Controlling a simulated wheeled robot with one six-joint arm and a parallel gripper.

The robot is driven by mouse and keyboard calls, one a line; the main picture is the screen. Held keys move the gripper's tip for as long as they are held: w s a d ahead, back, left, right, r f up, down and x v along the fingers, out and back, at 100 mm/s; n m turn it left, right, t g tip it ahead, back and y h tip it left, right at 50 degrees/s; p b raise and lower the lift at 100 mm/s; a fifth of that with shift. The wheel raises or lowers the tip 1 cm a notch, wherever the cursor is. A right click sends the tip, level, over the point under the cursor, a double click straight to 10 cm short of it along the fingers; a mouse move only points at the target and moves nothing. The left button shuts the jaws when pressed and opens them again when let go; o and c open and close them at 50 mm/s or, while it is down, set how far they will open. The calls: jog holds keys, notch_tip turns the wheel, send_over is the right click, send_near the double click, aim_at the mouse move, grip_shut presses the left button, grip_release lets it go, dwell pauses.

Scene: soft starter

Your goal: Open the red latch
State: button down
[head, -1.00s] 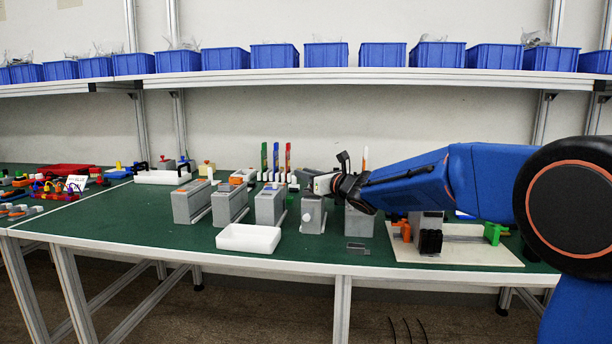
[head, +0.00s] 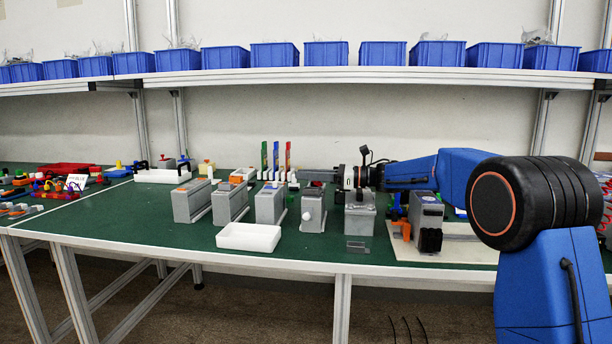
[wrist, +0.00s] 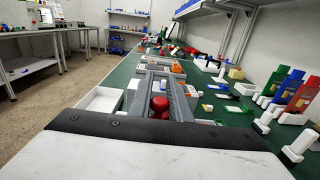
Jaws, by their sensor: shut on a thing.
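The red latch (wrist: 159,104) shows in the wrist view as a rounded red knob between the two long grey fingers of my gripper (wrist: 161,78). The exact contact is hard to make out there. In the head view my gripper (head: 308,175) points left, level, over the tops of the grey boxes, and the red latch is hidden. A grey box with a white knob (head: 313,213) stands below the fingers. Another grey box (head: 359,222) stands below my wrist.
More grey boxes (head: 229,203) stand in a row to the left. A white tray (head: 248,237) lies in front of them. Green, blue and red upright pieces (head: 276,160) stand behind. A white board with a grey device (head: 426,212) is at right. The front table strip is mostly clear.

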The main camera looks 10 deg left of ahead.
jog(key=n+g, duration=0.1)
jog(key=g, duration=0.1)
jog(key=n+g, duration=0.2)
jog(key=g, duration=0.1)
jog(key=shift+s+d+n+g+h, duration=0.2)
jog(key=shift+d+n+g+h, duration=0.1)
jog(key=shift+s+d+n+g+h, duration=0.15)
jog(key=shift+n+g+h, duration=0.3)
jog(key=shift+n+g, duration=0.55)
jog(key=shift+s+d+n+g+h, duration=0.15)
jog(key=shift+n+g+h, duration=0.4)
jog(key=shift+g, duration=0.75)
jog(key=shift+r, duration=0.1)
jog(key=c, duration=1.7)
grip_release()
jog(key=shift+w+d, duration=0.1)
